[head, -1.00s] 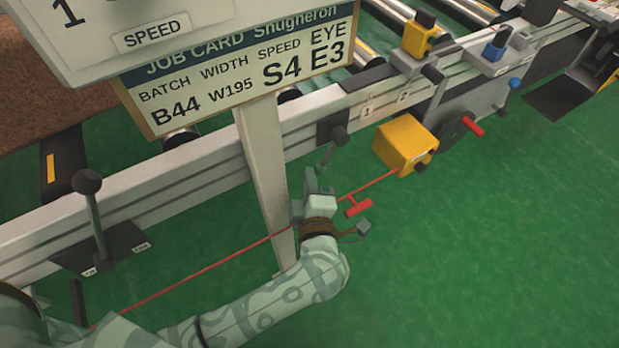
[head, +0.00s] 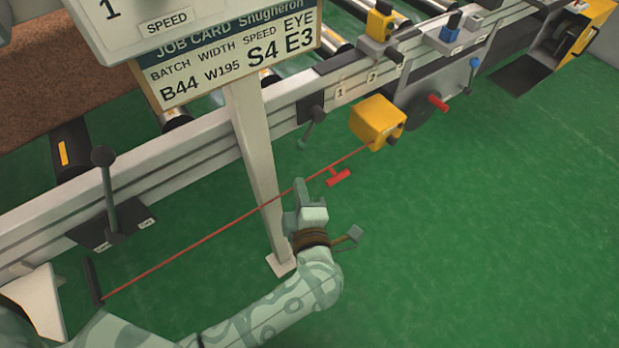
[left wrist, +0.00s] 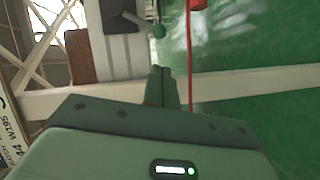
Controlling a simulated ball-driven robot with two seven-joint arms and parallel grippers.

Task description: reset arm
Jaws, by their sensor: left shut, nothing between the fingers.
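My left arm comes in from the lower left in the head view. Its gripper (head: 300,188) is shut and empty, over the green floor just in front of the conveyor's sign post. The fingertips are close to the red pull cord (head: 200,241) in the picture; I cannot tell if they touch it. In the left wrist view the shut fingers (left wrist: 162,75) point up the picture, with the red cord (left wrist: 189,50) just right of them. My right gripper is not in view.
The conveyor rail (head: 190,165) crosses the back, with a black ball lever (head: 108,190), a small lever (head: 312,125) and a yellow box (head: 378,122) with the red T-handle (head: 338,177) nearby. The job card (head: 235,55) is on a white post (head: 258,160).

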